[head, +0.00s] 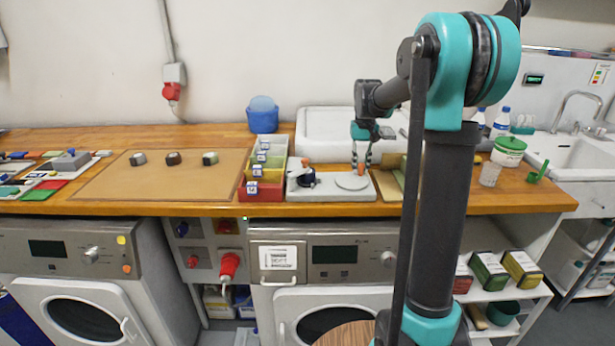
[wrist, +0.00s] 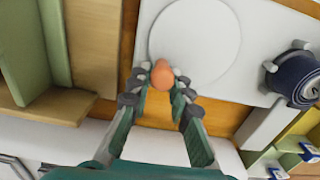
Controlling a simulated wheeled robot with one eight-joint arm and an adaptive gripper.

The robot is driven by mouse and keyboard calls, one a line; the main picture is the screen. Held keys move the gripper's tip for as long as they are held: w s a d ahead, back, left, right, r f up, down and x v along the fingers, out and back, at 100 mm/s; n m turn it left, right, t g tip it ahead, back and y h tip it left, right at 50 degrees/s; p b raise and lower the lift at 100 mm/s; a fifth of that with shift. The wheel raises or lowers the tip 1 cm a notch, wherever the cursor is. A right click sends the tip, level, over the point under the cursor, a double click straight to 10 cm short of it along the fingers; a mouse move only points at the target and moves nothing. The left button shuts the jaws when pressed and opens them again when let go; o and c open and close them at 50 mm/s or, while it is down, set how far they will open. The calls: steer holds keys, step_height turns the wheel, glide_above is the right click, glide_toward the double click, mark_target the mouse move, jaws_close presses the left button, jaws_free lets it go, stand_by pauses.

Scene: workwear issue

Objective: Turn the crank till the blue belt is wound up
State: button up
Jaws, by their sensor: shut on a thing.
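The winder is a pale base plate (head: 330,194) near the front edge of the wooden counter. A round white crank disc (head: 350,183) lies on its right part; it also shows in the wrist view (wrist: 200,40). An orange crank knob (wrist: 162,74) stands near the disc's rim. The dark blue belt (head: 307,178) is rolled on a spool on the plate's left part; in the wrist view the roll (wrist: 298,76) is at the right edge. My gripper (head: 361,168) points down over the disc, its fingers (wrist: 162,82) shut on the orange knob.
Coloured bins (head: 262,190) stand close left of the winder. A brown mat (head: 160,180) with several small rolls is farther left. A white tub (head: 330,135) stands behind. A green-lidded pot (head: 508,150) is at right.

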mark_target(340, 175)
steer(key=shift+w+a, duration=0.25)
steer(key=shift+a, duration=1.55)
steer(key=shift+s+a, duration=0.15)
steer(key=shift+a, duration=0.6)
steer(key=shift+s+a, duration=0.45)
steer(key=shift+a, duration=0.35)
steer(key=o, duration=0.7)
steer(key=shift+o, duration=0.2)
steer(key=shift+r, duration=0.1)
step_height(340, 175, up, 8)
